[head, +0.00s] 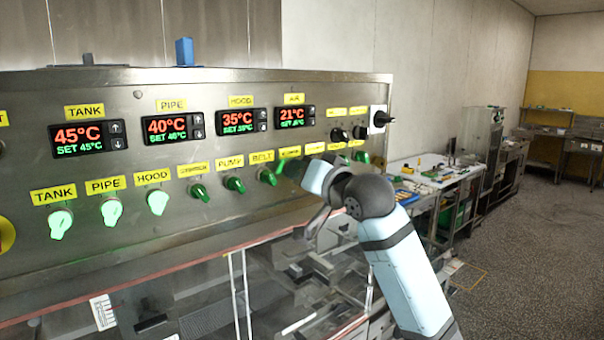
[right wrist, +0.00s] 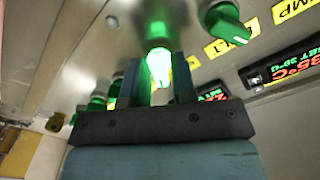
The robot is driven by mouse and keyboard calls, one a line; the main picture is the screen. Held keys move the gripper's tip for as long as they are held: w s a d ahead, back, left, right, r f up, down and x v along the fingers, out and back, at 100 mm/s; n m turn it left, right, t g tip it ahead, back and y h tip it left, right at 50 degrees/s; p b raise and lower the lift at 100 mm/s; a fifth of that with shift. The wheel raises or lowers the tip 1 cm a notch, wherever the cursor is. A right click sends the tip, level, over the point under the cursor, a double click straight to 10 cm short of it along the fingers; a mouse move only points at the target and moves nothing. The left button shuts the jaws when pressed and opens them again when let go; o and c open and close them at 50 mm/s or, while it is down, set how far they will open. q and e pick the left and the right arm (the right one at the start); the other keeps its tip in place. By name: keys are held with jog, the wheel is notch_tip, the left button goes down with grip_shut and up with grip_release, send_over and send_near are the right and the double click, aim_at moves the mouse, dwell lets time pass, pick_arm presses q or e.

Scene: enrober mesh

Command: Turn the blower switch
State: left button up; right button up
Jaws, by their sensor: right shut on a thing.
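A steel control panel (head: 225,150) carries a row of green rotary switches under yellow labels. My right gripper (head: 297,170) is at the switch just right of the BELT switch (head: 267,177), below a yellow label (head: 289,151) too small to read. In the right wrist view its two fingers (right wrist: 157,88) are shut on a brightly lit green switch (right wrist: 158,62), one finger on each side. The BELT switch (right wrist: 226,22) is beside it there, apart from the fingers. My left gripper is not in view.
Lit TANK (head: 60,222), PIPE (head: 111,210) and HOOD (head: 157,202) switches are at the left. Temperature displays (head: 85,137) sit above. A black rotary switch (head: 381,119) is at the panel's right end. A clear-walled enclosure (head: 240,295) lies below, and a cluttered bench (head: 440,175) beyond.

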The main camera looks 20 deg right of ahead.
jog(key=o, duration=0.7)
jog(key=shift+s+d, duration=0.1)
jog(key=b+v, duration=0.3)
jog(key=v, duration=1)
jog(key=shift+s, duration=0.3)
